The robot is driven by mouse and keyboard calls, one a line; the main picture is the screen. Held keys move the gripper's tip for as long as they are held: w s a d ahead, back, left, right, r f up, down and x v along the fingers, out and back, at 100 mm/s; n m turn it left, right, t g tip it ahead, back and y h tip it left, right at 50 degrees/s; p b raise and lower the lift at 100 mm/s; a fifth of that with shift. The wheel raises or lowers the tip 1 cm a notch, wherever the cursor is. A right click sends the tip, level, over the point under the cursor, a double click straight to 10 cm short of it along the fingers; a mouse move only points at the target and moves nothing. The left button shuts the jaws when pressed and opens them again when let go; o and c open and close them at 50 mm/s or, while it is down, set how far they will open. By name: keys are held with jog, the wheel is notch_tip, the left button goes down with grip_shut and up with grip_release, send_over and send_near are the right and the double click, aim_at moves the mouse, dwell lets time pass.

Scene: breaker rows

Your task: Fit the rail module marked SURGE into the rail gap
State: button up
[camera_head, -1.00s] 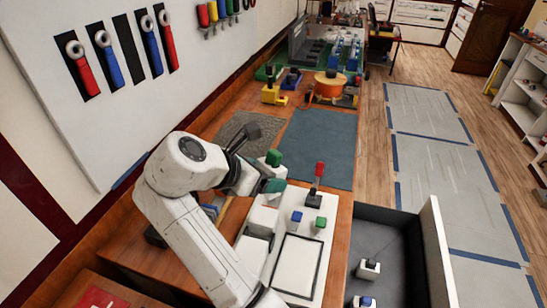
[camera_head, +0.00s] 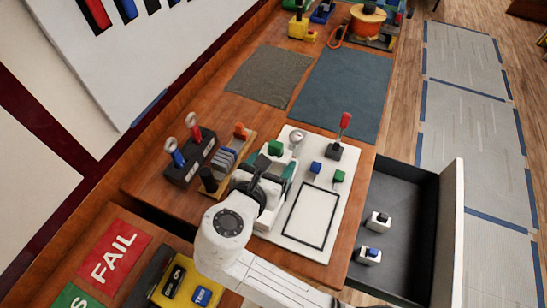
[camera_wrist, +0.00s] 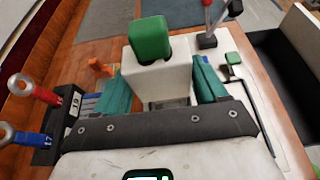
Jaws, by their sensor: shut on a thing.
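In the wrist view a white block with a green knob (camera_wrist: 160,72) sits between the teal fingers of my gripper (camera_wrist: 164,88), which is shut on it. In the head view the green knob (camera_head: 275,147) shows just beyond my gripper (camera_head: 275,163), at the left edge of a white panel (camera_head: 267,236). I cannot tell whether the block touches the panel. No SURGE mark can be read on it. My gripper and wrist hide the block's lower part. I cannot make out the rail gap.
The panel carries a red lever (camera_head: 344,127), blue (camera_head: 315,167) and green (camera_head: 339,176) buttons and a silver knob (camera_head: 297,137). An open grey drawer (camera_head: 400,200) at right holds two white modules (camera_head: 377,222). A black holder (camera_head: 191,160) with two ring-topped tools stands left. Mats lie beyond.

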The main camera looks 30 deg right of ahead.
jog(key=shift+r+p, duration=0.15)
jog(key=shift+p, duration=0.6)
jog(key=shift+f+b, duration=1.15)
jog(key=shift+f, duration=1.95)
jog(key=shift+r+p, duration=0.1)
jog(key=shift+p, duration=1.25)
jog(key=shift+f+b, duration=0.35)
jog(key=shift+f, duration=0.65)
jog(key=o, duration=1.3)
jog(key=shift+f, duration=0.1)
jog(key=shift+c, duration=0.2)
jog(key=b+v, duration=0.1)
jog(key=v, duration=1)
